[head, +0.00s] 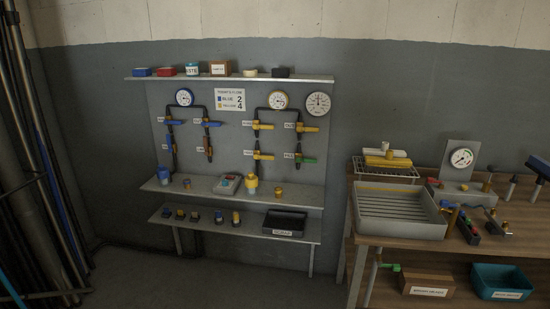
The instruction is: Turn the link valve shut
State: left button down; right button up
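A grey wall panel (232,140) carries dark pipework with several small lever valves. On its left half are an upper left blue-handled valve (175,122) and an upper right blue-handled valve (212,124). On its right half are yellow-handled valves, at upper left (264,126), upper right (308,129) and lower left (264,156). A green-handled valve (306,160) sits at lower right. These handles look roughly sideways. The small valve labels are too small to read, so I cannot tell which is the link valve. Neither of my grippers is in view.
Round gauges (279,100) sit above the pipes. A shelf (180,196) below holds fittings and a grey device (227,184). A wooden bench (400,250) at right holds a grey tray (398,212) and tools. Dark pipes (40,170) stand at far left. The floor before the panel looks clear.

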aim_at(206, 153)
jog(key=i+l+u, duration=0.1)
jog(key=i+u, duration=0.15)
jog(key=i, duration=0.2)
jog(key=i+l+u, duration=0.25)
jog(key=i, duration=0.15)
jog(key=i+l+u, duration=0.25)
jog(key=i, duration=0.2)
jog(key=j, duration=0.1)
